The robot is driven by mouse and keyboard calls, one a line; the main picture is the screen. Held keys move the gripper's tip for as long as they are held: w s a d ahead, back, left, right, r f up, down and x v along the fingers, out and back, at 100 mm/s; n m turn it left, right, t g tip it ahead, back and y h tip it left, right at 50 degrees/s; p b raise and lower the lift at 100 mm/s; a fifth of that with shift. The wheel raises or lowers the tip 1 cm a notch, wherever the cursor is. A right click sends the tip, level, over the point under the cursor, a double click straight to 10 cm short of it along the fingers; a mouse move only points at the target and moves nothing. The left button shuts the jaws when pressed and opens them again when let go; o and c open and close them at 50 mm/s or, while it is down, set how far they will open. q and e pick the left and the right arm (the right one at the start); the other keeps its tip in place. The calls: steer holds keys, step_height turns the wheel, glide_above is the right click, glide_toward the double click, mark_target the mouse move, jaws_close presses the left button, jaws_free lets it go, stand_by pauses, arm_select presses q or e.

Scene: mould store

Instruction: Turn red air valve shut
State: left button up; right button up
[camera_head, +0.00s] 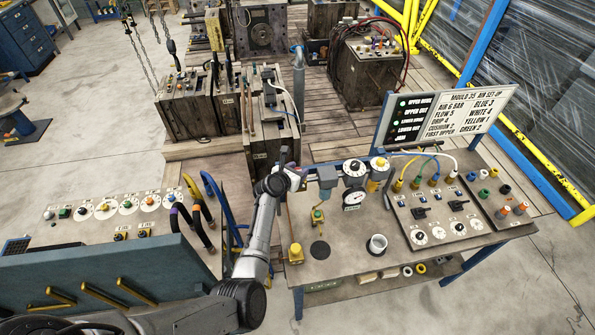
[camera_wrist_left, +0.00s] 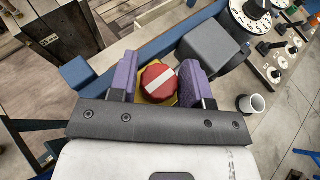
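The red air valve (camera_wrist_left: 159,79) is a round red knob with a white stripe on a yellow body. In the left wrist view its stripe slants up to the right. My left gripper (camera_wrist_left: 160,84) has its two purple fingers on either side of the knob, and narrow gaps seem to show beside it. In the head view my left gripper (camera_head: 297,178) is at the bench's back left edge, where the arm and gripper largely hide the valve. My right gripper is out of view.
The bench (camera_head: 335,265) carries a pressure gauge (camera_head: 353,198), a white cup (camera_head: 377,245) and a control panel (camera_head: 437,215). A grey block (camera_wrist_left: 208,48) sits close to the right finger. A sign board (camera_head: 447,113) stands behind. Mould blocks (camera_head: 270,150) stand behind my gripper.

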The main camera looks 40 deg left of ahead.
arm_select(q)
steer(key=c, duration=0.5)
steer(key=shift+c, duration=0.2)
steer(key=shift+f+h, duration=0.1)
steer(key=shift+h, duration=0.2)
steer(key=m+h+b, duration=0.1)
steer(key=m+h, duration=0.4)
steer(key=shift+g, duration=0.4)
steer(key=m+g+h+b, duration=0.2)
steer(key=m+h, duration=0.1)
steer(key=shift+f+m+h, duration=0.15)
steer(key=shift+m+h, duration=0.15)
steer(key=shift+h, duration=0.1)
steer(key=m+g+h+b, duration=0.2)
steer(key=m+g+b, duration=0.1)
steer(key=b, duration=0.2)
steer(key=m+g+h+b, duration=0.2)
steer(key=m+g+b, duration=0.1)
steer(key=b, duration=0.3)
steer(key=shift+f, duration=0.1)
steer(key=m+g+h+b, duration=0.1)
steer(key=m+g+b, duration=0.2)
steer(key=b, duration=1.4)
steer(key=shift+f, duration=0.15)
steer(key=shift+r+g+b, duration=0.2)
steer(key=shift+g+b, duration=0.1)
steer(key=shift+b, duration=0.25)
